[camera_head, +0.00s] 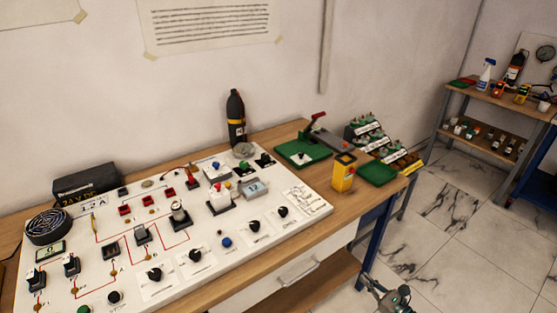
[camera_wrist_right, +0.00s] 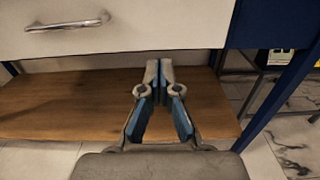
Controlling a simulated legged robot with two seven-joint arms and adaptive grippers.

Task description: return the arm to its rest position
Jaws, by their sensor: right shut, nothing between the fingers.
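My right gripper (camera_head: 388,297) shows at the bottom edge of the head view, right of the workbench and low over the tiled floor. In the right wrist view the same gripper (camera_wrist_right: 158,72) has its fingertips together with nothing between them. It points toward the bench's lower wooden shelf (camera_wrist_right: 70,95), below the drawer front. It touches nothing that I can see. Most of my right arm is outside the head view. My left gripper is in neither view.
The workbench (camera_head: 375,205) carries a white control panel (camera_head: 318,208) with knobs and switches, a yellow device (camera_head: 342,172) and a green tray (camera_head: 378,173). A drawer handle (camera_wrist_right: 68,24) juts out above the gripper. A blue bench leg (camera_wrist_right: 283,95) stands to the right. Open floor (camera_head: 460,250) lies right.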

